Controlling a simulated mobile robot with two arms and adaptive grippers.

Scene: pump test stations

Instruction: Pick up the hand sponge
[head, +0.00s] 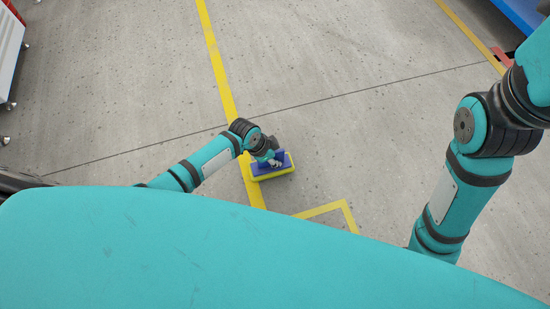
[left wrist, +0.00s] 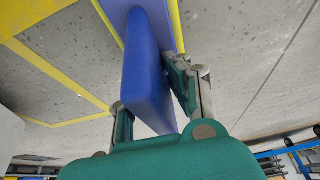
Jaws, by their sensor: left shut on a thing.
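In the head view my left gripper (head: 274,160) is small and far down, over a blue-topped thing with yellow sides (head: 274,174). There I cannot tell the sponge apart from the blue top. In the left wrist view a blue surface with a yellow edge (left wrist: 174,22) lies behind the sponge; I cannot tell whether they touch. My right gripper is out of view.
Grey concrete floor (head: 130,90) with yellow lines (head: 215,50) surrounds the blue and yellow thing and looks clear. A red and white cabinet (head: 8,50) stands at the far left. A blue edge (head: 520,12) shows at the top right.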

